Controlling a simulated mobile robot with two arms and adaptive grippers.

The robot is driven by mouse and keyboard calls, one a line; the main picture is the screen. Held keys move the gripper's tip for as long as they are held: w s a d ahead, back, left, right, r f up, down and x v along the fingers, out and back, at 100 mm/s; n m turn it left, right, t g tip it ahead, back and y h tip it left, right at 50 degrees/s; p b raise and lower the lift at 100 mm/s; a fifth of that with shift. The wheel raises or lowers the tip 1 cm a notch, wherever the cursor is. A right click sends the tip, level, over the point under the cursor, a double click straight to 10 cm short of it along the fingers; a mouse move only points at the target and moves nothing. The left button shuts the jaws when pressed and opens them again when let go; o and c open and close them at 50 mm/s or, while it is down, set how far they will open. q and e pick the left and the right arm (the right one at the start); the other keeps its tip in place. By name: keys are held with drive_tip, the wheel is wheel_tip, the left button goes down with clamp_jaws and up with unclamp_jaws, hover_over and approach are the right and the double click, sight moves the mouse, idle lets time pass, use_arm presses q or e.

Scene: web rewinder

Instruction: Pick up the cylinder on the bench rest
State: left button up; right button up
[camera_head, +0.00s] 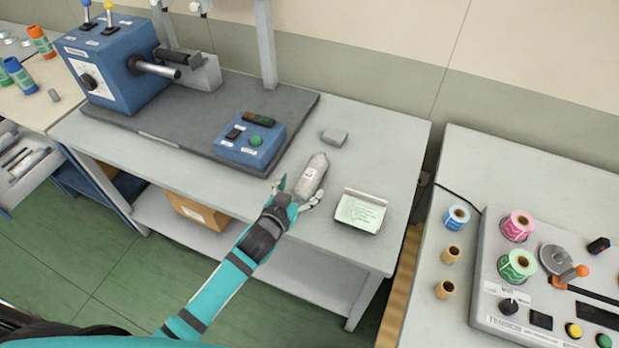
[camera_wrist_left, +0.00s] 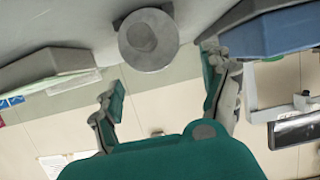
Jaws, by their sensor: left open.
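A grey cylinder (camera_head: 312,177) is on the grey bench (camera_head: 378,150), right of the blue button box. Its round end (camera_wrist_left: 148,42) shows at the top of the left wrist view, beyond the fingers. My left gripper (camera_head: 297,192) is open at the near end of the cylinder, with a finger toward each side. In the left wrist view the fingers of my left gripper (camera_wrist_left: 165,92) are spread and nothing is between their tips. I cannot tell whether they touch the cylinder. The rest under it is not clearly visible. My right gripper is not in view.
The blue button box (camera_head: 250,143) stands close left of the cylinder. A small grey block (camera_head: 334,137) lies behind it, and a tray with a pale green sheet (camera_head: 361,211) lies to the right. A second table (camera_head: 455,190) with spools stands farther right, across a gap.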

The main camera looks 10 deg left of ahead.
sight(305, 182)
use_arm(q)
drive_tip(key=shift+p+x, duration=0.4)
drive_tip(key=shift+x, duration=2.4)
drive_tip(key=shift+s+f, duration=0.1)
clamp_jaws()
